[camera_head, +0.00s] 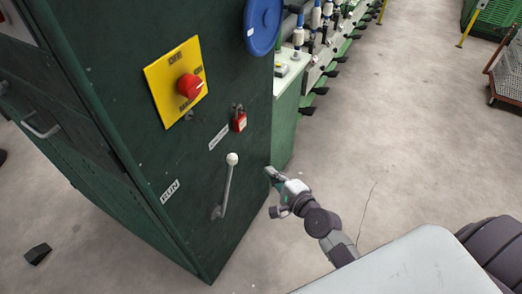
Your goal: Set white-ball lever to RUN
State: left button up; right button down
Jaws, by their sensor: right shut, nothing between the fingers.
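The lever is a thin metal rod (227,188) with a white ball (232,159) on its upper end, on the dark green cabinet face. It stands nearly upright and leans slightly right, with its pivot at the bottom. A white RUN label (170,190) is on the cabinet to the left of the lever. Another white label (218,138), too small to read, is above the ball. My right gripper (270,178) is shut and empty, to the right of the ball and apart from it. My left gripper is not in view.
A yellow plate with a red knob (189,86) and a red padlock (240,122) are above the lever on the cabinet (120,110). A spinning frame (315,75) runs behind. The floor (400,130) to the right is open. A dark block (38,254) lies at left.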

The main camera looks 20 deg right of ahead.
pick_arm(q)
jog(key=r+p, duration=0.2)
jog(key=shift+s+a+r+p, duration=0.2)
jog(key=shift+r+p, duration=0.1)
jog(key=shift+p, duration=0.1)
pick_arm(e)
jog(key=w+a, duration=0.5)
jog(key=w, duration=0.3)
jog(key=shift+a+r, duration=0.2)
jog(key=shift+a, duration=0.1)
jog(key=shift+s, duration=0.1)
